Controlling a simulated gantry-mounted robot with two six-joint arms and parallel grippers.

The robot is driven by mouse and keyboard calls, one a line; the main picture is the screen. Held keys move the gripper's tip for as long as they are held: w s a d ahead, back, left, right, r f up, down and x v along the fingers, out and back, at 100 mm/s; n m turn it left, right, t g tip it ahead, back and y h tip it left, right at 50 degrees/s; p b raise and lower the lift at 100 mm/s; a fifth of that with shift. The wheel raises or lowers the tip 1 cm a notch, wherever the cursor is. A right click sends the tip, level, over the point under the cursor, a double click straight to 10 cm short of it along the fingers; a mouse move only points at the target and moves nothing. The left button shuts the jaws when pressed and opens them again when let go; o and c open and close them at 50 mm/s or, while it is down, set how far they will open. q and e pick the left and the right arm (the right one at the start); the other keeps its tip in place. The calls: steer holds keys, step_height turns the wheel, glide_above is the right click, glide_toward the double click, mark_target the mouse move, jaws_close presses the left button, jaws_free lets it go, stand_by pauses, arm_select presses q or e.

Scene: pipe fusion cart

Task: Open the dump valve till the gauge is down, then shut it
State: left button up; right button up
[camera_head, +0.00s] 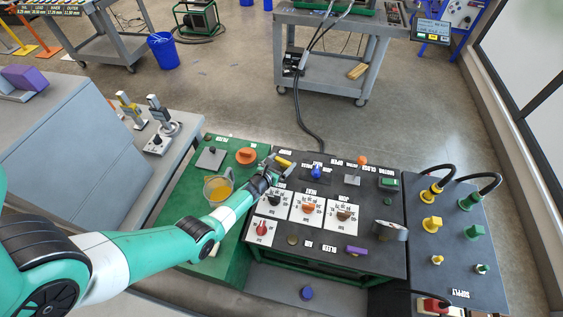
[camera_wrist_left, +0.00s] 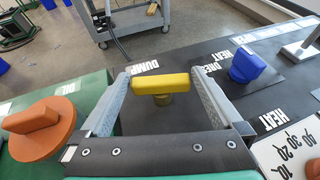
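The dump valve has a yellow bar handle (camera_wrist_left: 162,83) beside the DUMP label; it also shows in the head view (camera_head: 283,162) at the black panel's back left. My left gripper (camera_head: 273,168) is over it. In the left wrist view the fingers (camera_wrist_left: 162,78) are wide apart, with the handle lying crosswise between their tips. The handle's ends are close to both fingers; whether they touch is unclear. A grey round housing (camera_head: 390,230) sits at the panel's right, possibly the gauge; no reading shows. My right gripper is out of view.
An orange knob (camera_wrist_left: 40,125) is left of the gripper and a blue knob (camera_wrist_left: 252,66) is right of it. Dials, a lever with an orange top (camera_head: 361,161) and a purple handle (camera_head: 356,250) also stand on the panel (camera_head: 330,240). A supply panel (camera_head: 480,265) is at right.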

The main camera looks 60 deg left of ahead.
arm_select(q)
steer(key=p+v, duration=0.4)
steer(key=shift+s+d+r, duration=0.15)
steer(key=shift+s+r, duration=0.05)
steer(key=shift+r, duration=0.2)
steer(key=p+v, duration=0.3)
steer(key=v, duration=0.3)
steer(key=shift+s+d+p, duration=0.15)
steer(key=shift+s+p, duration=0.1)
steer(key=shift+p, duration=0.05)
steer(key=shift+s+d, duration=0.15)
steer(key=shift+s, duration=0.05)
steer(key=shift+f, duration=0.1)
steer(key=shift+c, duration=0.2)
